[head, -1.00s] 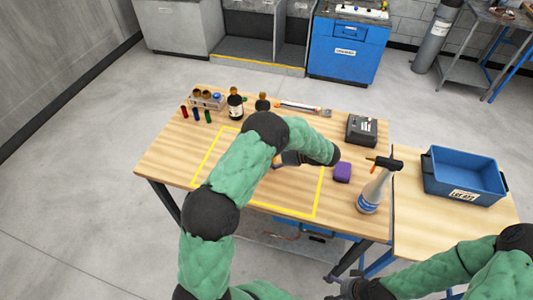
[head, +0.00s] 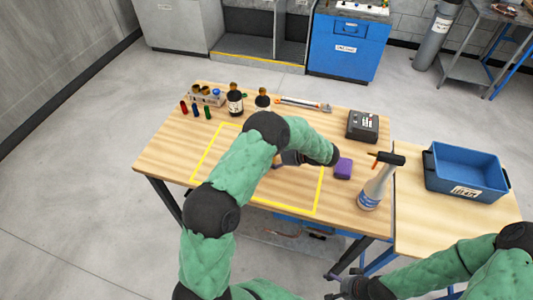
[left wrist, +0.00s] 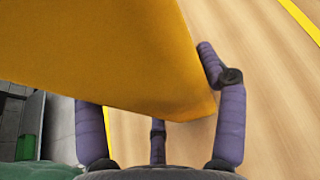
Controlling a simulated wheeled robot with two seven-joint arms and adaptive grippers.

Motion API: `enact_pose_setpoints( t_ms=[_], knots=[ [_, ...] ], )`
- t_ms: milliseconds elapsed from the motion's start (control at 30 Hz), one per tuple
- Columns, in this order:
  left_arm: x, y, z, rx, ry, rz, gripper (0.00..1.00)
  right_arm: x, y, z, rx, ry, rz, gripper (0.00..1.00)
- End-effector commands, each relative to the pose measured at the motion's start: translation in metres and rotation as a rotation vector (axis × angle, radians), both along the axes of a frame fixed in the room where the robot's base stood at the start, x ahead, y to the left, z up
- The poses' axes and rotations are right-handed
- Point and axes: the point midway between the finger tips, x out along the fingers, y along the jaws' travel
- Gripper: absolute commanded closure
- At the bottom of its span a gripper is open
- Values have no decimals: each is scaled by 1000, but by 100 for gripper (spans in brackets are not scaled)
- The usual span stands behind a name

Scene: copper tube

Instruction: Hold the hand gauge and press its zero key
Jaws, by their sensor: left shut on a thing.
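A large orange-yellow body, which I take to be the hand gauge (left wrist: 110,50), fills the upper left of the left wrist view. Its face and zero key are not visible. My left gripper (left wrist: 160,125) is shut on it, with purple-grey fingers around its lower edge. In the head view, my left gripper (head: 290,158) is over the yellow-outlined area, and my left arm hides most of the gauge. Only a small orange bit shows there. My right gripper (head: 330,286) is low at the bottom, in front of the table, with its fingers apart and nothing visible between them.
A blue bin (head: 465,175) stands at the right. The yellow outline's left part is clear.

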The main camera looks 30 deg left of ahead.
Motion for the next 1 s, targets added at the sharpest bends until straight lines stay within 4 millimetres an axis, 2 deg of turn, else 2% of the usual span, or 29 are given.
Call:
enact_pose_setpoints(
  t_ms=[500, 1000],
  knots=[
    [0, 0, -12, 1, -1, 0, 82, 0, 0, -8, 0, 0, 0, 0],
    [0, 0, -14, 0, 1, 0, 82, 0, 0, -8, 0, 0, 0, 0]
  ],
)
